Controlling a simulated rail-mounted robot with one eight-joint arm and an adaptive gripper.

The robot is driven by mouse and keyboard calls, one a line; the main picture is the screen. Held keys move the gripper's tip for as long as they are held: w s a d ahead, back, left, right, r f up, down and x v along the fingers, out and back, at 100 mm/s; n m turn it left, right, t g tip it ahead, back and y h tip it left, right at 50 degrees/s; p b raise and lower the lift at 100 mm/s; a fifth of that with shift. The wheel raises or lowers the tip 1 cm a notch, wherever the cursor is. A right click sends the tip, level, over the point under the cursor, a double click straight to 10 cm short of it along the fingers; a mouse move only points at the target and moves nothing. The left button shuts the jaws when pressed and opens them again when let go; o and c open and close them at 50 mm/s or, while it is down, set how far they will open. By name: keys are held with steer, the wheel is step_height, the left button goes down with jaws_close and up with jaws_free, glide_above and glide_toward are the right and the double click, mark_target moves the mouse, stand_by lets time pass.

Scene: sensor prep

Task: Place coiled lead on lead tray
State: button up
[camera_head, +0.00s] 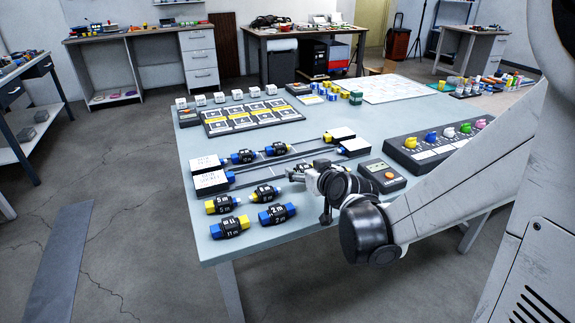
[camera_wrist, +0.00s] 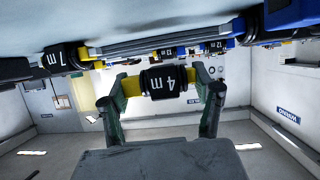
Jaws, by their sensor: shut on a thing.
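My gripper (camera_head: 312,178) is over the table's front middle. In the head view the gripper mostly hides this lead. A long grey rail rack (camera_head: 268,168), seemingly the lead tray, runs between white labelled end blocks (camera_head: 210,181). Blue-ended leads (camera_head: 243,156) (camera_head: 278,148) lie along it.
A small grey box with an orange button (camera_head: 381,175) sits just right of my gripper. A panel with coloured knobs (camera_head: 440,140) lies further right. A black-and-yellow card board (camera_head: 252,116) lies behind the rack. The table's front left corner (camera_head: 214,251) is bare.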

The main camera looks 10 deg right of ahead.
steer(key=shift+w+d+f, duration=0.25)
steer(key=shift+w+f, duration=0.05)
steer(key=shift+f+b, duration=0.9)
steer(key=shift+f, duration=0.8)
steer(key=shift+f, duration=0.15)
steer(key=o, duration=1.2)
